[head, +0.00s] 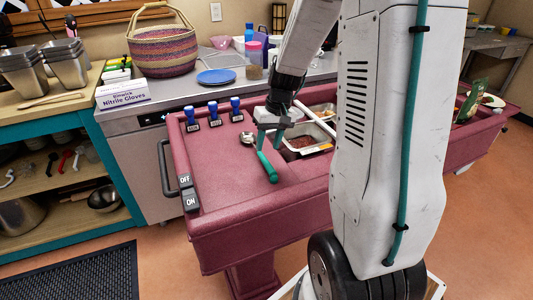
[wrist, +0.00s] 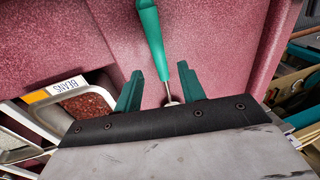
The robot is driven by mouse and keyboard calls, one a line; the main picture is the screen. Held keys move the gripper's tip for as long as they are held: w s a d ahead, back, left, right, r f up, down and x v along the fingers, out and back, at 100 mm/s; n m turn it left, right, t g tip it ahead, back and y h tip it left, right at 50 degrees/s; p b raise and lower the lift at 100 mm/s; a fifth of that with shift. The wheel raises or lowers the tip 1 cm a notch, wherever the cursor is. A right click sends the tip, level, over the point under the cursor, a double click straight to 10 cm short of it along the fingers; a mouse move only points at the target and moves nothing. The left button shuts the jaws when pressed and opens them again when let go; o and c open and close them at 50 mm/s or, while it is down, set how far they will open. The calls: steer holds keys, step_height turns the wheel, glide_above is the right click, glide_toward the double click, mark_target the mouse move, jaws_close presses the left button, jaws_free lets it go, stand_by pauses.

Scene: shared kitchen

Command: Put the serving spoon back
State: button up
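The serving spoon has a green handle (head: 267,167) and a metal bowl (head: 248,138), and it appears to lie on the dark pink counter left of the food pans. In the wrist view its green handle (wrist: 152,40) points away from my gripper (wrist: 160,88). The thin metal shaft runs between the two green fingers, with a gap on each side. My gripper (head: 271,138) is open, low over the spoon in the head view. The spoon's bowl is hidden in the wrist view. A pan labelled BEANS (wrist: 88,105) is left of my gripper there.
Metal food pans (head: 306,146) sit in the pink counter (head: 225,210) right of the spoon. Several blue-handled stamps or taps (head: 212,113) stand along its back left edge. An ON/OFF label (head: 190,200) is at the left edge. The counter's front left is clear.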

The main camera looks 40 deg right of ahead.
steer(key=w+v, duration=0.1)
steer(key=v, duration=0.5)
steer(key=s+a+r+n+h, duration=0.1)
steer(key=s+a+r+n, duration=0.1)
steer(key=s+a+r, duration=0.75)
steer(key=s+a+n+h, duration=0.1)
steer(key=s+a, duration=0.7)
steer(key=s, duration=0.5)
steer(key=shift+s+a, duration=0.15)
steer(key=shift+s, duration=0.05)
steer(key=shift+f, duration=0.1)
